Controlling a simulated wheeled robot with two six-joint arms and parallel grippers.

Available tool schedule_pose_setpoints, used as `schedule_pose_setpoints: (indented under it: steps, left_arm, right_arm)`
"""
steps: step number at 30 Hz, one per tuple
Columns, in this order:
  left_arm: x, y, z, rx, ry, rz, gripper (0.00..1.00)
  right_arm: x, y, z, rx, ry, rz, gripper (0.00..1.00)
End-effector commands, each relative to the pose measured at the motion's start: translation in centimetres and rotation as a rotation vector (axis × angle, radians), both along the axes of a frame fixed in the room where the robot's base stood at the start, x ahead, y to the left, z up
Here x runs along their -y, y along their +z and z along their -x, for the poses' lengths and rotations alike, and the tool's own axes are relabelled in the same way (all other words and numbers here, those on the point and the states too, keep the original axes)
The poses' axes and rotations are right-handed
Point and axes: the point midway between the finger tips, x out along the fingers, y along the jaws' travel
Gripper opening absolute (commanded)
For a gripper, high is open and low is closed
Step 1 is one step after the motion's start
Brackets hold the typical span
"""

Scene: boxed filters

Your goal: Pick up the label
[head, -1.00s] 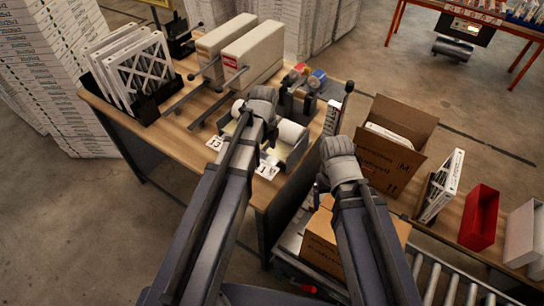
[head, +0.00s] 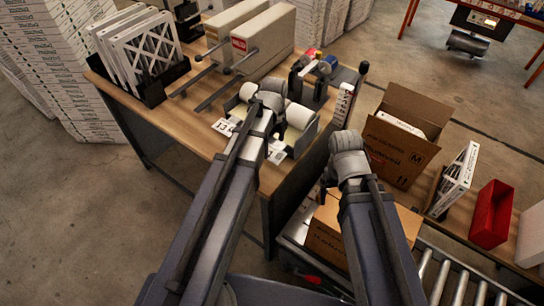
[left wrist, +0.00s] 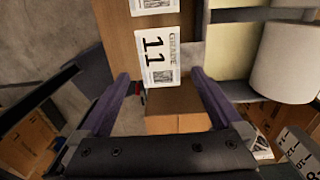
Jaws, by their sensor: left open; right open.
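A white label (left wrist: 157,58) printed "11" lies on the wooden table near its edge in the left wrist view. Another label (left wrist: 155,5) is cut off above it. In the head view one label (head: 224,127) lies left of my left arm and another (head: 277,156) shows partly beside it. My left gripper (left wrist: 160,82) is open and empty, its fingers apart below the "11" label in the picture; whether they touch it I cannot tell. In the head view my left gripper (head: 272,98) hides its own fingertips. My right gripper (head: 333,183) is open above a cardboard box.
White rolls (left wrist: 285,62) in a dispenser stand right of the label. Boxed filters (head: 265,45) and a filter rack (head: 150,92) are on the table (head: 192,124). An open carton (head: 398,150), a closed box (head: 325,230) and a red bin (head: 490,213) stand at the right.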

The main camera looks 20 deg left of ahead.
Motion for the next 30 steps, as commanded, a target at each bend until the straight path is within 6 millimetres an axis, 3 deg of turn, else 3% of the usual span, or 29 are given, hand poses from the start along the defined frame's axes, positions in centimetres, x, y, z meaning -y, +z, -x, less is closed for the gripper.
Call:
schedule_pose_setpoints:
  steps: [1, 6, 24, 30]
  left_arm:
    - [0.0, -1.4, 0.0, 0.000, 0.000, 0.000, 1.00]
    - [0.0, -3.1, 0.0, 0.000, 0.000, 0.000, 1.00]
    - [0.0, -3.3, 0.0, 0.000, 0.000, 0.000, 1.00]
    - [0.0, -3.2, 0.0, -0.001, 0.000, 0.000, 0.78]
  right_arm:
    - [0.0, -1.4, 0.0, 0.000, 0.000, 0.000, 0.86]
    - [0.0, -3.1, 0.0, 0.000, -0.001, 0.000, 0.86]
    - [0.0, -3.3, 0.0, 0.000, -0.002, 0.000, 0.86]
    - [0.0, -3.2, 0.0, 0.000, -0.002, 0.000, 0.86]
